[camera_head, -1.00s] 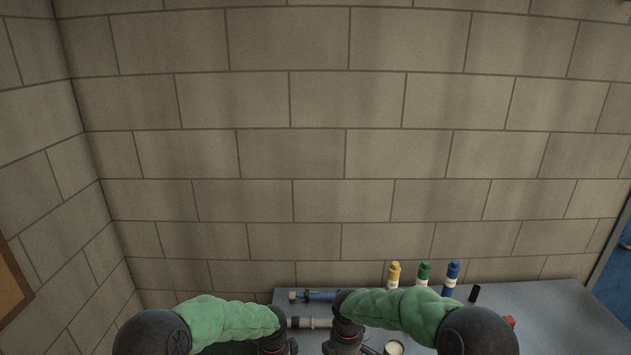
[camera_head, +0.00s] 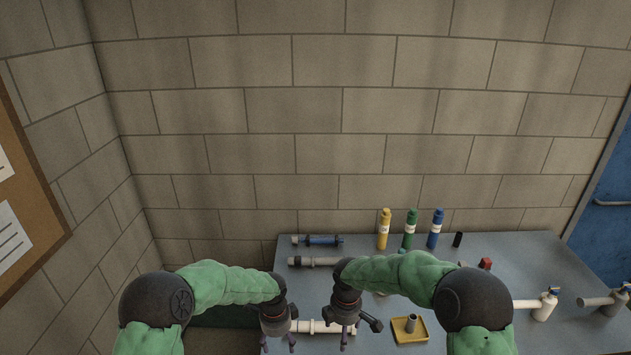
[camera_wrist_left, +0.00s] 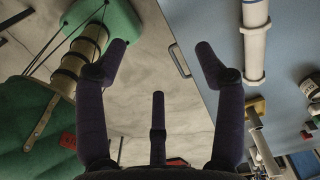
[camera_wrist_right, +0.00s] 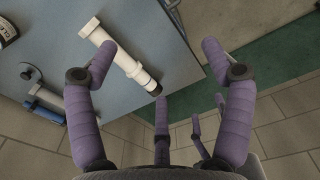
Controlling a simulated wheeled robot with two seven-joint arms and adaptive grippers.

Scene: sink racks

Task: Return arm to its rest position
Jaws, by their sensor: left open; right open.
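My left arm in green sleeve comes in from the left in the head view, and its dark gripper (camera_head: 279,343) hangs at the table's left edge. In the left wrist view that gripper (camera_wrist_left: 162,52) is open with nothing between its fingers. My right arm reaches in from the right, and its gripper (camera_head: 346,338) hangs close beside the left one, over the table. In the right wrist view it (camera_wrist_right: 158,52) is open and empty, with a white pipe (camera_wrist_right: 122,58) beyond its left finger. Both arms are bent inward.
The grey-blue table (camera_head: 470,330) holds yellow (camera_head: 384,230), green (camera_head: 409,229) and blue (camera_head: 435,229) bottles at the back. A blue-sleeved pipe (camera_head: 322,241), a grey pipe (camera_head: 315,262) and a yellow tray (camera_head: 409,338) also lie there. White fittings (camera_head: 541,304) are at the right.

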